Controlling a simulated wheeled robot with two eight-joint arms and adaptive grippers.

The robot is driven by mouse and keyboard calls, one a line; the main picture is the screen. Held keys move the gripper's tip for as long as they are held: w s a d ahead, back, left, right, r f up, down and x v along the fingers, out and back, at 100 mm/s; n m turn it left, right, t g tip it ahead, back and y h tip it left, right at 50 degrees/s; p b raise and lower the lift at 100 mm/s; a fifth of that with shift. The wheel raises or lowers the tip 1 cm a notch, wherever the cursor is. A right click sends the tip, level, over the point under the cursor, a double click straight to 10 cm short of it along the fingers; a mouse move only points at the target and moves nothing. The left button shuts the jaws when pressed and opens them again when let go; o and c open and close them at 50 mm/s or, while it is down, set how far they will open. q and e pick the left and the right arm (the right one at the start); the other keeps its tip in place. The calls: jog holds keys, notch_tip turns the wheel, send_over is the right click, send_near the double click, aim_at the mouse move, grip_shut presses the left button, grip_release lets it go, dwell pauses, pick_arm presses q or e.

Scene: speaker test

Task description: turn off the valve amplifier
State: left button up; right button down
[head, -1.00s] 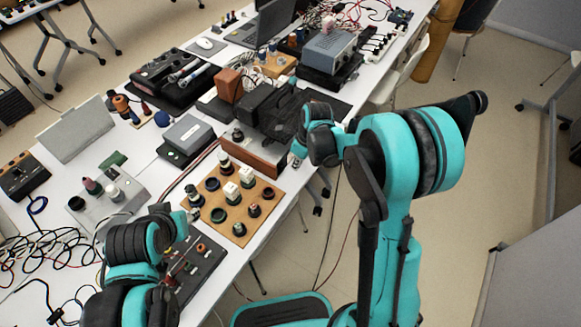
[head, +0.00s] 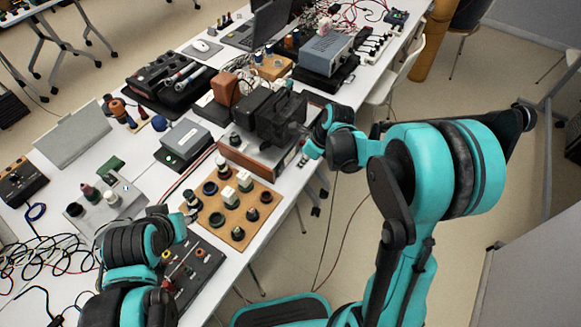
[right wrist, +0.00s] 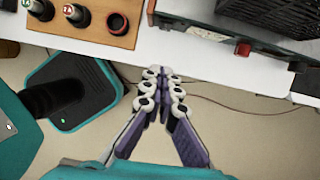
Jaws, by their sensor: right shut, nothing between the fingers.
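The valve amplifier (head: 238,158) stands near the table's front edge in the head view, with wooden sides and dark blocks on top. Its front shows at the top right of the right wrist view (right wrist: 282,47), with a small red control (right wrist: 243,48). My right gripper (right wrist: 163,78) is shut and empty, its fingertips below and left of that control and apart from it. In the head view my right gripper (head: 302,131) is at the amplifier's right side, its fingers hard to make out against the dark parts. My left arm shows at lower left; its fingers are not visible.
A wooden board with several sockets and tubes (head: 240,233) lies in front of the amplifier. A black box with coloured knobs (head: 205,272) lies nearer. A grey instrument (head: 325,50) stands behind.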

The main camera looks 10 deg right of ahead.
aim_at(279, 172)
jog(key=s+d+f+t+y, duration=0.1)
jog(key=s+d+t+y+b, duration=0.1)
jog(key=s, duration=0.1)
jog(key=shift+s+d+f+t, duration=0.1)
jog(key=shift+d+f+t, duration=0.2)
jog(key=shift+d+f, duration=0.1)
jog(key=shift+b, duration=0.3)
jog(key=b+x, duration=0.4)
jog(key=x, duration=0.6)
jog(key=shift+f, duration=0.15)
jog(key=shift+w+a+f+b, duration=0.2)
jog(key=shift+w+a+b, duration=0.45)
jog(key=shift+w+a, duration=0.75)
jog(key=shift+a, duration=0.1)
